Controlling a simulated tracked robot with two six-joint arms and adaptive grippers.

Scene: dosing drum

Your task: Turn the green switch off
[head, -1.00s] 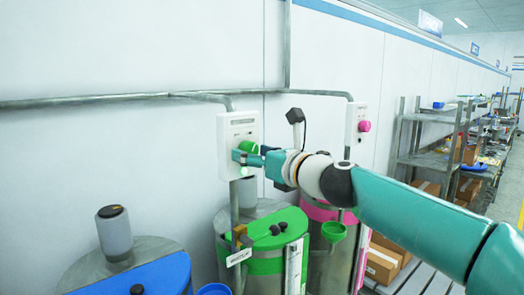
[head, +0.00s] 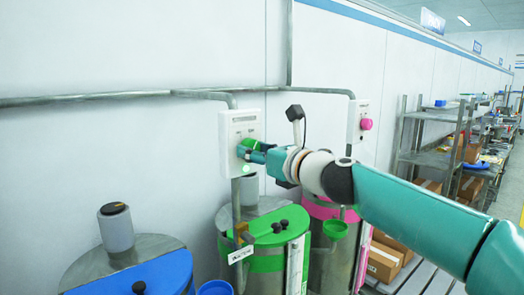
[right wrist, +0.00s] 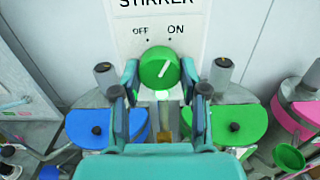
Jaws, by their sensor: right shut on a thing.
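The green switch (head: 247,146) is a round knob on a white wall box (head: 229,165) above the green drum. In the right wrist view the switch (right wrist: 160,66) bears a white pointer line that leans up and to the right, towards the printed ON; OFF is printed to its left. My right gripper (head: 252,150) is at the box, and its fingers (right wrist: 159,78) are shut on the switch from both sides. A small green light glows below the switch in the head view. My left gripper is not in view.
The green-lidded drum (head: 263,235) stands below the box, with a blue-lidded drum (head: 150,275) to its left and a pink one behind on the right. A second box with a pink knob (head: 366,124) hangs further right. Metal shelves (head: 430,150) stand at the far right.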

